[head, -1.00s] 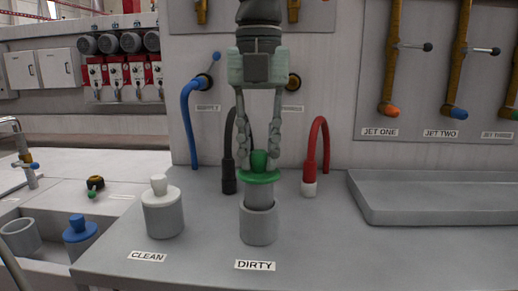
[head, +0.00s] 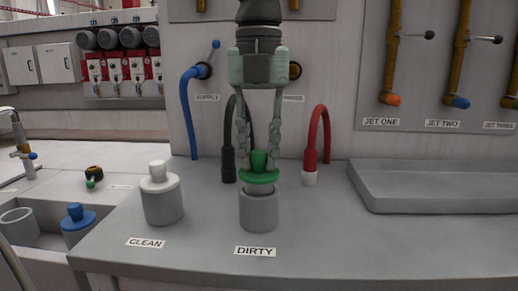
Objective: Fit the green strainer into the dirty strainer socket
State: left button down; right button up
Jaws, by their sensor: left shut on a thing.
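The green strainer (head: 259,176) stands upright in the dirty strainer socket (head: 259,212), a grey cylinder behind the DIRTY label (head: 255,252). A short band of the strainer's grey body shows between its green flange and the socket rim. My left gripper (head: 259,160) comes down from above and is shut on the strainer's green knob. My right gripper is not in view.
The clean socket (head: 163,205) holds a white-topped strainer (head: 158,178) to the left. A blue-topped strainer (head: 76,222) and an empty grey cup (head: 18,226) are at far left. Black (head: 229,165) and red (head: 311,165) hoses stand behind. A grey tray (head: 430,187) lies right.

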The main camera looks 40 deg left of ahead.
pick_arm(q)
jog(key=shift+f+b, duration=0.9)
jog(key=shift+f, duration=0.3)
jog(key=c, duration=1.3)
grip_release()
jog(key=shift+o, duration=0.2)
notch_tip(320, 180, up, 12)
jog(key=shift+r, duration=0.1)
